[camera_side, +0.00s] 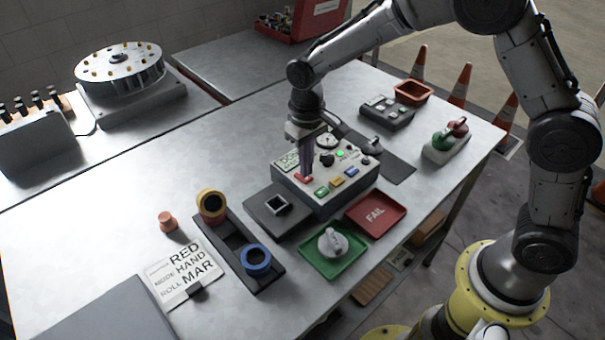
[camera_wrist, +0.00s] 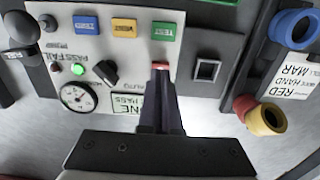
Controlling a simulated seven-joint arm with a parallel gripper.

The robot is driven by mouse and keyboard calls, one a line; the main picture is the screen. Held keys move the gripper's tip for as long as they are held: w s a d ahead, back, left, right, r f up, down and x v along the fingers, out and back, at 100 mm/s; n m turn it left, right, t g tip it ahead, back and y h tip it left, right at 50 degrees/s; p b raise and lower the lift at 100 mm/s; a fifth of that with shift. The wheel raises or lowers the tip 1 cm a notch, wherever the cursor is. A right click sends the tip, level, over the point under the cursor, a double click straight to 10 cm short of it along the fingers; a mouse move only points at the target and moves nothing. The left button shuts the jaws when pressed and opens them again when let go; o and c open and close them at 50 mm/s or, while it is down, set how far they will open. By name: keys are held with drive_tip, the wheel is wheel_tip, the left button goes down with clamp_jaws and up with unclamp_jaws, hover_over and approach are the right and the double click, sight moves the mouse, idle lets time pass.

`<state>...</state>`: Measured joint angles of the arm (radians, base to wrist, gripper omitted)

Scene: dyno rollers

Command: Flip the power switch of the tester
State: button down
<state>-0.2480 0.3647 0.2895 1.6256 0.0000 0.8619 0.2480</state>
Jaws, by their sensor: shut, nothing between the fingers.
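The tester (camera_side: 322,206) is a pale box with a dark base in the middle of the table. Its panel (camera_wrist: 110,45) fills the upper left of the wrist view, upside down. A red rocker switch (camera_side: 303,178) sits near the panel's left corner; it also shows in the wrist view (camera_wrist: 161,66). My gripper (camera_side: 306,172) points down, shut and empty, with its fingertips (camera_wrist: 162,78) right at the switch. They partly cover it; I cannot tell whether they touch it or which way the rocker is tilted. A green lamp (camera_wrist: 77,68) is lit on the panel.
Blue, yellow and green buttons, a black knob (camera_wrist: 105,72) and a dial gauge (camera_wrist: 78,96) crowd the panel. Beside the tester are a dark socket plate (camera_side: 281,208), a green tray (camera_side: 315,259), a red FAIL tray (camera_side: 376,213) and a roller stand (camera_side: 233,243).

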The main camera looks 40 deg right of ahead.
drive_tip(key=shift+f, duration=0.7)
idle(0.3)
drive_tip(key=shift+r, duration=3.55)
